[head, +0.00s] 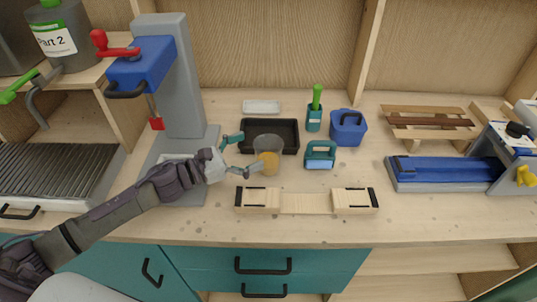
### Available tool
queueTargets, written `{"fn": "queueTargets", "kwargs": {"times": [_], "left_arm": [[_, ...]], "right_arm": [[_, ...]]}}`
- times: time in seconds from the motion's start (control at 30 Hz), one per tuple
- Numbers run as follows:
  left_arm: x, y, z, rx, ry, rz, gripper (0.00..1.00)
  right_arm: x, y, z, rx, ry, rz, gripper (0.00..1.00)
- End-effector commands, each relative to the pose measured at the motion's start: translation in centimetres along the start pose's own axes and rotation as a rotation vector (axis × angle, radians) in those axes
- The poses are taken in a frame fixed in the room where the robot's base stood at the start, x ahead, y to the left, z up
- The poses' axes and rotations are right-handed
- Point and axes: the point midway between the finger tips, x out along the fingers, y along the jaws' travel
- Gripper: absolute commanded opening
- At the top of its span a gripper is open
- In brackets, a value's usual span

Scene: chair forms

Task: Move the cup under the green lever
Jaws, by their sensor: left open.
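A clear cup (268,145) with an orange lower part stands upright on the wooden worktop, in front of the black tray. My left gripper (251,153) is open at the cup's left side. One finger is behind and left of the cup, the other at its lower front left; I cannot tell whether either touches it. The green lever (17,86) is at the far left, on the tap below a grey container (60,42) labelled "Part 2". A ridged drip grate (55,170) lies below the lever. My right gripper is not in view.
A grey press with a blue head (142,66) and red handle stands between the lever and the cup, behind my left arm. A black tray (258,122) is behind the cup. A wooden form (305,202) lies in front. A green-handled tool (314,110) and blue box (348,128) are to the right.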

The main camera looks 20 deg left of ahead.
Motion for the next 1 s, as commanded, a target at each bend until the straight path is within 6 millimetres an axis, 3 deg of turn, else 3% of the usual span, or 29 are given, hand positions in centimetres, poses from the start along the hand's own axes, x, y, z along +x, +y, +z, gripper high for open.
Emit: {"fn": "queueTargets", "kwargs": {"times": [0.17, 0.5, 0.77, 1.0], "left_arm": [[1.2, 0.1, 0.0, 0.000, -0.001, 0.000, 0.98], [5.5, 0.2, -0.8, 0.000, -0.001, 0.000, 0.98], [5.7, 0.2, -1.0, 0.002, 0.001, 0.000, 0.98], [5.7, 0.2, -1.0, 0.002, 0.001, 0.000, 0.58]], "right_arm": [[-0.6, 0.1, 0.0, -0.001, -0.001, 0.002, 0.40], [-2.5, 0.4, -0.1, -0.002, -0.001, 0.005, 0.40], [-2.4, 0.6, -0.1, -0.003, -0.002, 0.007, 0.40], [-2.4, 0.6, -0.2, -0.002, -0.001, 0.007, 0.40]]}}
